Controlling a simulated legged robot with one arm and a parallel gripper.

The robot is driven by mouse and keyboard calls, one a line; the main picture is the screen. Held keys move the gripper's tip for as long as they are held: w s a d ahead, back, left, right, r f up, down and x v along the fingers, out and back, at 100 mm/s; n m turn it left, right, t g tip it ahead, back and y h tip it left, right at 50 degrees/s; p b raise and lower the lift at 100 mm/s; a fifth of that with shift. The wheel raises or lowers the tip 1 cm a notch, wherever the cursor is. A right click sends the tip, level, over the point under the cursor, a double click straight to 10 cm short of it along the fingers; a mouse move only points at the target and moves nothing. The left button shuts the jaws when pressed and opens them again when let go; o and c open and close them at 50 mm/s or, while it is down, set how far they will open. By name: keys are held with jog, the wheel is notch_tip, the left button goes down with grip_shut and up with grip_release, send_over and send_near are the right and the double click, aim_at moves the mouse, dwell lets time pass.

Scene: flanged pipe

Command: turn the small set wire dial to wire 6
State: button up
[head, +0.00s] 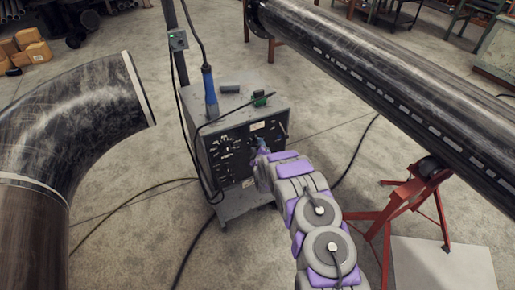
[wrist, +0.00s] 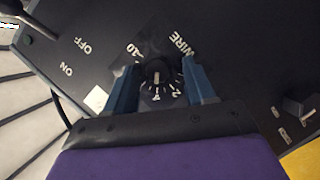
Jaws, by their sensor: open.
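The wire dial (wrist: 158,74) is a small black knob with white numbers around it, beside the white word WIRE on a dark panel, in the wrist view. The marks 1 and 2 show at its lower edge and a 10 at its upper left. I cannot tell for sure which number it points to. My gripper (wrist: 161,66) is open, its two blue fingers on either side of the dial; I cannot tell whether they touch it. In the head view my gripper (head: 263,149) is at the front panel of the grey welding machine (head: 205,150), and my arm hides part of that panel.
Another knob (wrist: 299,106) sits at the right of the panel, and ON and OFF labels are at the left. A large pipe (head: 400,85) rests on a red stand (head: 405,205) at the right. A pipe elbow (head: 80,110) is at the left. Cables lie on the floor.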

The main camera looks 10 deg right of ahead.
grip_shut()
dwell(0.6)
jog(key=shift+r+p, duration=0.1)
jog(key=shift+p, duration=0.25)
jog(key=shift+d+m+g+y+p, duration=0.2)
jog(key=shift+m+g+y+p, duration=0.4)
jog(key=shift+m+p, duration=0.8)
jog(key=shift+d+m+g+y+p, duration=0.15)
jog(key=shift+m+g+y+p, duration=0.25)
jog(key=shift+m+y+p, duration=0.7)
jog(key=shift+m+p, duration=0.3)
grip_release()
jog(key=shift+w+r, duration=0.1)
